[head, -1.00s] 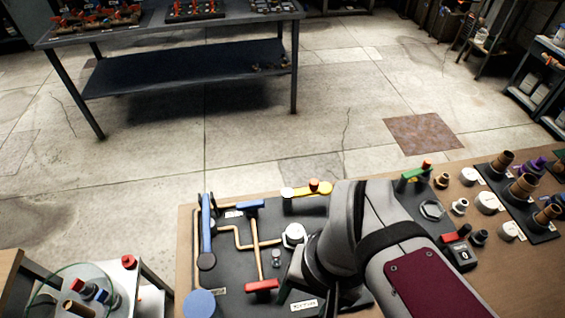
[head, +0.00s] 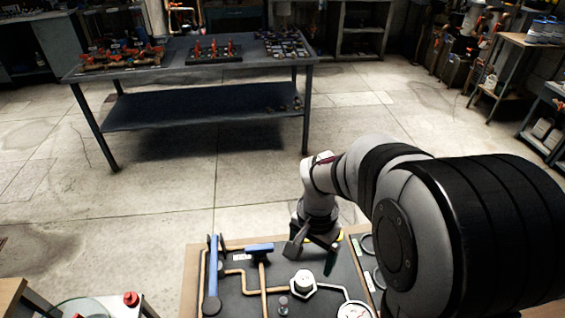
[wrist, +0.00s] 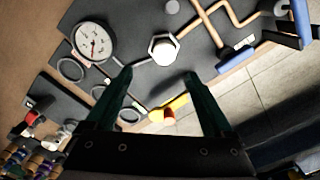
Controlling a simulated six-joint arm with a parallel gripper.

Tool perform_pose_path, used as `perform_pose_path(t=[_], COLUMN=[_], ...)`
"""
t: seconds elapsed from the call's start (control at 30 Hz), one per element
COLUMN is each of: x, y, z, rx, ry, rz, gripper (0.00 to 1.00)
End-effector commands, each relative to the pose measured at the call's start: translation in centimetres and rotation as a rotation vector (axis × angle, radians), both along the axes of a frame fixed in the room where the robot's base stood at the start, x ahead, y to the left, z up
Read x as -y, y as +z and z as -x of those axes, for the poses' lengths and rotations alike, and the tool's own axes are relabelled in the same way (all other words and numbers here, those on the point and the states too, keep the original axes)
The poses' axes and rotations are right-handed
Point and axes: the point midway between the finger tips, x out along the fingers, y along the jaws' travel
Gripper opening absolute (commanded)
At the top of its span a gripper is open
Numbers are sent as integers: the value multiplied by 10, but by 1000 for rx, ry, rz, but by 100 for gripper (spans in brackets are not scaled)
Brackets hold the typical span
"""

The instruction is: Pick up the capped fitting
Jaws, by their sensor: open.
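My gripper (head: 311,257) is open and empty above the far part of the dark board. In the wrist view its two green fingers (wrist: 158,77) are spread apart. I cannot tell for sure which piece is the capped fitting. A white hexagonal cap-like piece (head: 303,284) sits on the board, and in the wrist view (wrist: 163,48) it lies just beyond the fingertips. A yellow-handled piece with a copper-orange end (wrist: 168,114) lies between the fingers in the wrist view. In the head view my gripper mostly hides it, leaving some yellow (head: 341,238). Neither piece is held.
The board (head: 236,296) carries copper pipes, a blue lever (head: 212,268), a blue handle (head: 259,249) and a dial gauge (wrist: 93,41). Empty rings (wrist: 70,70) lie beside the gauge. A metal table (head: 190,75) stands farther off across open floor. My arm hides the right side.

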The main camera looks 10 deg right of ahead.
Motion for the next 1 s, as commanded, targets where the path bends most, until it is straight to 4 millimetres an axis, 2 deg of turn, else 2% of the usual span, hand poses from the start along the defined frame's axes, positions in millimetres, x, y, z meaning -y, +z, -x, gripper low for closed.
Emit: perform_pose_path(t=[0.1,0.27,0.5,0.6,0.77,0.87,1.0], x=[-1,-1,-8,-8,-8,-8,-8], y=[-31,-53,-98,-105,-105,-105,-105], z=[1,1,-2,-3,-3,-3,-3], rx=[-5,-2,-4,-1,-1,-1,-1], ry=[1,2,1,1,1,2,2], rz=[-1,-1,-1,-1,-1,-1,-1], gripper=[87,87,87,87,87,72,47])
